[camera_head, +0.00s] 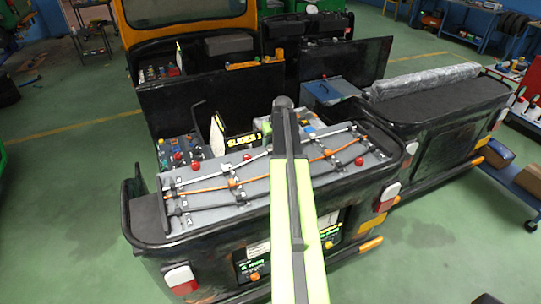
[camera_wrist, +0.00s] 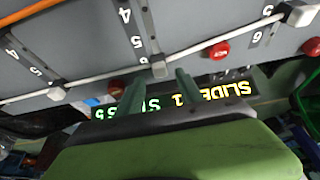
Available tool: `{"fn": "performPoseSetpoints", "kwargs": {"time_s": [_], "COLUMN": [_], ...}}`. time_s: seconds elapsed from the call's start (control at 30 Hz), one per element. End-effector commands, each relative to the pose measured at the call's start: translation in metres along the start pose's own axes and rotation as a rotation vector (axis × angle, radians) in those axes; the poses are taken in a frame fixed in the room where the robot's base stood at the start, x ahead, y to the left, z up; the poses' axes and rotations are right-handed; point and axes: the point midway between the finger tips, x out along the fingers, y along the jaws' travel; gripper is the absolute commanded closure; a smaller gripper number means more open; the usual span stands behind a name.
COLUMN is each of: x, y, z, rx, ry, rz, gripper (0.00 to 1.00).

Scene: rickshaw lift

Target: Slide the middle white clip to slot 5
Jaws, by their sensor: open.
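The middle white clip (camera_wrist: 159,68) sits on the white cable (camera_wrist: 100,84) at its grooved rail, in the wrist view. The printed 5 (camera_wrist: 137,42) is beside the rail, a little above the clip in the picture. My gripper (camera_wrist: 159,77) is open, with one green finger on each side of the clip, close to it. I cannot tell whether a finger touches it. Another white clip (camera_wrist: 56,93) is to the left and one (camera_wrist: 300,12) to the upper right. In the head view, my arm hides the gripper and part of the grey panel (camera_head: 215,168).
Red knobs (camera_wrist: 219,50) stand along the panel edge near the fingers. A lit slider sign (camera_wrist: 220,93) lies behind the fingers. In the head view, an orange cable (camera_head: 210,188) and a black cable cross the panel, and a dark raised lid (camera_head: 215,95) stands behind it.

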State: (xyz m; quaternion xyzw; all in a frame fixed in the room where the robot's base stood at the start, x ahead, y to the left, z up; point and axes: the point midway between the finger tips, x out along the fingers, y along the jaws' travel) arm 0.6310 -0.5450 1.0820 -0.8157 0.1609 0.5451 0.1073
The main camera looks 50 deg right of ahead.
Motion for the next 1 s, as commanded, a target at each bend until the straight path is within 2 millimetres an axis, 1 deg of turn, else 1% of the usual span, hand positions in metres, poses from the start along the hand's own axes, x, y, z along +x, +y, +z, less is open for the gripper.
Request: {"fn": "performPoseSetpoints", "kwargs": {"time_s": [0.03, 0.13, 0.23, 0.47, 0.8, 1.0], "x": [0.021, 0.033, 0.037, 0.034, 0.035, 0.035], "y": [0.000, 0.000, 0.000, -0.001, -0.001, -0.001], "z": [0.003, 0.002, 0.001, -0.001, -0.001, -0.001], "rx": [0.000, 0.000, 0.000, -0.001, -0.002, -0.002], "ry": [0.000, 0.000, 0.000, 0.000, 0.000, 0.000], "rz": [0.000, 0.000, 0.000, 0.000, -0.001, 0.000], "gripper": [0.56, 0.56, 0.56, 0.56, 1.00, 1.00]}}
